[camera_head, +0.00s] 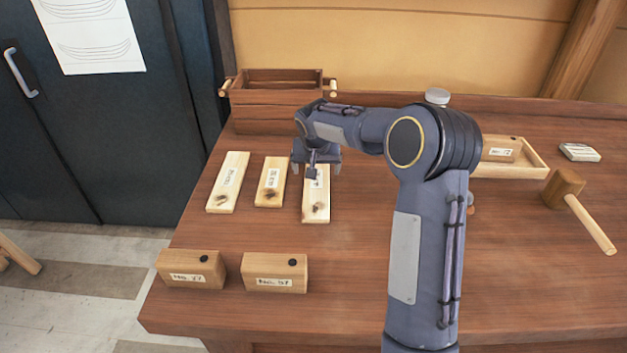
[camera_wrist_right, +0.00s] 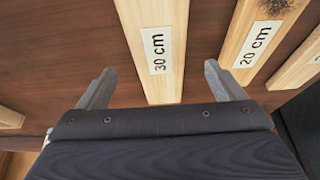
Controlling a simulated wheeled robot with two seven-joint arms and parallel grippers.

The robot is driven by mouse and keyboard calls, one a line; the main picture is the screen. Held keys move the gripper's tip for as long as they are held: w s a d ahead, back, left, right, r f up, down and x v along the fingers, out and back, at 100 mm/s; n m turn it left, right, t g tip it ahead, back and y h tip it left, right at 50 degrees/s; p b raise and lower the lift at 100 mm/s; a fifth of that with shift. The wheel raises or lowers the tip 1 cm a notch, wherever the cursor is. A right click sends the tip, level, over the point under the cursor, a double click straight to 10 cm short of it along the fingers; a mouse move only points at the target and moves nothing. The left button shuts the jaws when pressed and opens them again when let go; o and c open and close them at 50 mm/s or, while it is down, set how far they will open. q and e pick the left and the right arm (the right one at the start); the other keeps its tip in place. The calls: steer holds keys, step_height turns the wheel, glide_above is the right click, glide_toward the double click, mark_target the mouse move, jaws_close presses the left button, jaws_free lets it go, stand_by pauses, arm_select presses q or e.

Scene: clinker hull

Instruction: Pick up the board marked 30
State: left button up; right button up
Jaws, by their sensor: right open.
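The board marked 30 cm (camera_wrist_right: 160,75) is a pale wooden plank with a white label, in the middle of the right wrist view. In the head view it is the rightmost of three boards (camera_head: 317,208), lying flat on the bench with a dark knot at its near end. My right gripper (camera_head: 316,171) is open over its far part, partly hiding it and its label. In the wrist view the fingers (camera_wrist_right: 160,72) are apart on either side of the board, with gaps. I cannot tell their exact height. My left gripper is not in view.
The 20 cm board (camera_wrist_right: 252,45) lies beside it, the middle one in the head view (camera_head: 271,182). Another board (camera_head: 228,182) lies further left. A wooden crate (camera_head: 262,97) stands behind. Two labelled blocks (camera_head: 191,270) (camera_head: 275,272) sit in front. A mallet (camera_head: 566,189) lies right.

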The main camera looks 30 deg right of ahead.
mark_target(317, 179)
steer(key=x, duration=0.2)
steer(key=p+x, duration=0.1)
steer(key=shift+s+f, duration=0.2)
steer(key=shift+f, duration=0.25)
steer(key=shift+w+f, duration=0.15)
steer(key=shift+f, duration=0.2)
steer(key=shift+r, duration=0.1)
steer(key=c, duration=1.2)
steer(key=shift+o, duration=0.2)
